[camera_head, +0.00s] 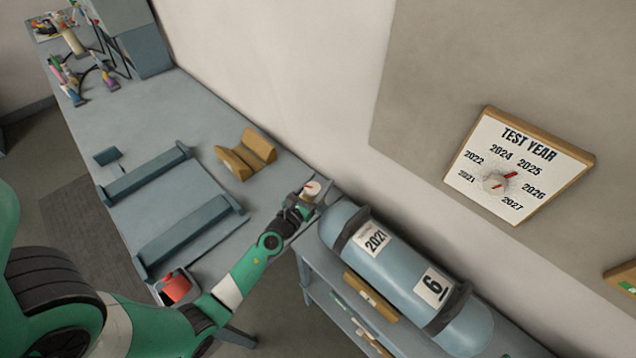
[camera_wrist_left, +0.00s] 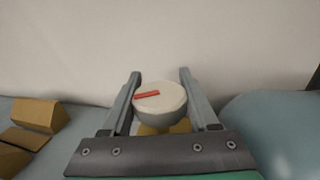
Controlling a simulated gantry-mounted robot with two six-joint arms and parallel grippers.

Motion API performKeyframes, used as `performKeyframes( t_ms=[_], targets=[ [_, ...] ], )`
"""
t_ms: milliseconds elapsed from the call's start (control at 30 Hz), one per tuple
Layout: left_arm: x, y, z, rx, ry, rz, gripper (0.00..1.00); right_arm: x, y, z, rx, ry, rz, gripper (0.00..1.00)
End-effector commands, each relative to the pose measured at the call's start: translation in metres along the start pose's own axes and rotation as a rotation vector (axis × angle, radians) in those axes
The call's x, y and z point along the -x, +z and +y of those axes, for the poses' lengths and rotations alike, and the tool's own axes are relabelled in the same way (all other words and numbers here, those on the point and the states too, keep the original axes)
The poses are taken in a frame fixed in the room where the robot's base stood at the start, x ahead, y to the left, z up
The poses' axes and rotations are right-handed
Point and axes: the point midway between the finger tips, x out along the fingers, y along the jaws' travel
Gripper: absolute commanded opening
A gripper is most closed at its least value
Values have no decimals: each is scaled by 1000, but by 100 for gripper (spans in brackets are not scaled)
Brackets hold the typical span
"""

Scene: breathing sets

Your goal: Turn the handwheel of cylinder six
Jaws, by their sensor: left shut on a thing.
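Cylinder six (camera_head: 398,262) is a blue-grey cylinder lying on a rack, with a "2021" label (camera_head: 374,240) and a "6" label (camera_head: 433,286). A round white handwheel (camera_head: 312,187) with a red mark is at its upper-left end. My left gripper (camera_head: 305,198) is at the handwheel. In the left wrist view, the handwheel (camera_wrist_left: 162,101) sits between the two fingers of my left gripper (camera_wrist_left: 160,74), which is shut on it. Its red mark points roughly sideways. The stem below the handwheel is mostly hidden. My right gripper is not in view.
A "TEST YEAR" dial board (camera_head: 519,166) hangs on the wall. The workbench (camera_head: 185,108) holds blue-grey cradle rails (camera_head: 190,238), a wooden block (camera_head: 246,154) and a red item (camera_head: 175,288). Wooden blocks (camera_head: 369,297) lie beside the cylinder. The middle of the bench is clear.

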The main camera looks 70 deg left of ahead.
Motion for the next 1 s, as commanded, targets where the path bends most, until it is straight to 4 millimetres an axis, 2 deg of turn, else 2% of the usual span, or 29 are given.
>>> performKeyframes(
  t_ms=[400,700,1000],
  targets=[
    [0,-3,-5,-1,-260,-4,5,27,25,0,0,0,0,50],
    [2,-1,-11,-1,-433,-3,5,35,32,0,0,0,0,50],
    [4,0,-14,-1,-499,-1,5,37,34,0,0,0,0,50]
  ],
)
